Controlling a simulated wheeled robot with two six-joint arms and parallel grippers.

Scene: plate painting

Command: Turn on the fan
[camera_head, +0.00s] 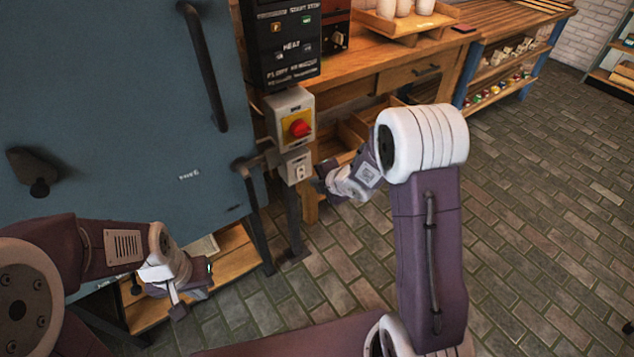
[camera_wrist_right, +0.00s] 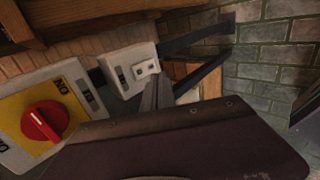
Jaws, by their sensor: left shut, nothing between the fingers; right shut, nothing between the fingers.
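No fan is recognisable in either view. A grey switch box with a yellow plate (camera_head: 285,127) and a red rotary knob (camera_head: 299,128) is beside the blue cabinet; the knob also shows in the right wrist view (camera_wrist_right: 44,122), near the word ON. Just below it is a small pale switch box (camera_head: 296,168), seen in the right wrist view (camera_wrist_right: 122,72) with small dark switch details. My right gripper (camera_head: 321,178) is shut and empty, right beside the small box; in the wrist view its fingertips (camera_wrist_right: 151,90) reach its edge, contact unclear. My left gripper (camera_head: 180,303) is shut and empty, low at left.
The blue cabinet (camera_head: 110,110) with dark handles fills the left. A black control panel (camera_head: 283,45) is above the switches. A wooden workbench (camera_head: 385,55) with a tray of white cups (camera_head: 400,22) stands behind. The brick floor at right is clear.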

